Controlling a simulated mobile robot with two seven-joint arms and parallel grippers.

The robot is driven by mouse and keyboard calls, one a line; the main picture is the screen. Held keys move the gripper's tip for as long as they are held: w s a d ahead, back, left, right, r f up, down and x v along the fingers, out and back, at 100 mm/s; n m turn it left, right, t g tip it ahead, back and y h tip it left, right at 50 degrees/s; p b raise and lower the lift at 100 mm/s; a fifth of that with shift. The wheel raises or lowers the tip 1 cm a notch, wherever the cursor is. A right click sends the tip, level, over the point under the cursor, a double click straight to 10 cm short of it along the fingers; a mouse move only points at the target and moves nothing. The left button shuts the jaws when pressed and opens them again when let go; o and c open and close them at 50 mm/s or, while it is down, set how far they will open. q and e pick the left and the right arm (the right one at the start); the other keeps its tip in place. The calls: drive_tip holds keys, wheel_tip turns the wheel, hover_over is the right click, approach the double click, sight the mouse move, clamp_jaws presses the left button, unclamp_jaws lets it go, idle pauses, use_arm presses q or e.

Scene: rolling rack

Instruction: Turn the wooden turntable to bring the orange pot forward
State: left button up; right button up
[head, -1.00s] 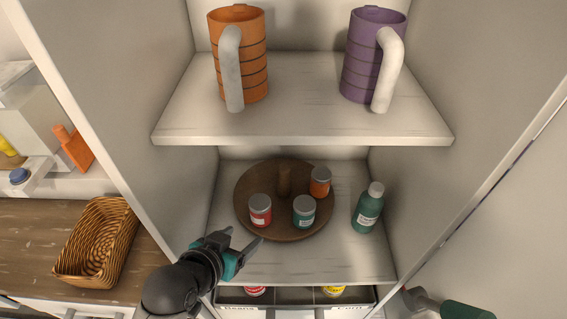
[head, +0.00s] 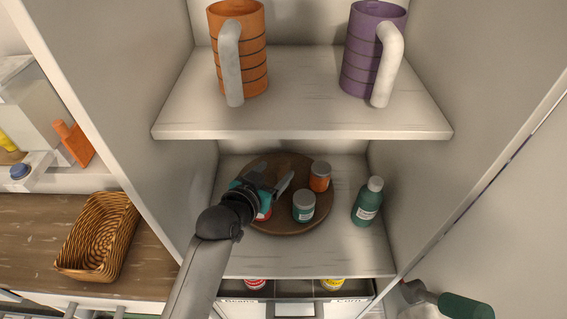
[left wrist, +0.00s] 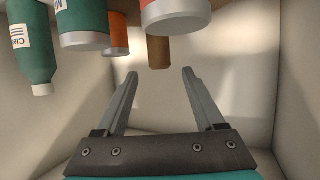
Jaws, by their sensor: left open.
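The round wooden turntable (head: 285,226) stands on the lower shelf. The orange pot (head: 320,183), with a grey lid, is on its right rear part; it also shows in the left wrist view (left wrist: 118,40). A teal pot (head: 303,212) is nearer the front, and a red pot (head: 265,214) is mostly hidden by my left gripper (head: 278,170). The gripper is open above the turntable's left part. In the left wrist view, the turntable's wooden post (left wrist: 159,52) appears just beyond the gap between the open fingertips (left wrist: 160,74); contact is not visible. My right gripper is not in view.
A green bottle (head: 367,203) stands right of the turntable. Side walls enclose the shelf, and an upper shelf (head: 300,110) with an orange mug (head: 255,70) and a purple mug (head: 355,65) hangs above. A wicker basket (head: 98,238) is outside left.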

sight(281, 166)
use_arm(q)
drive_tip(key=shift+b+x, duration=0.45)
drive_tip(key=shift+x, duration=2.6)
clamp_jaws()
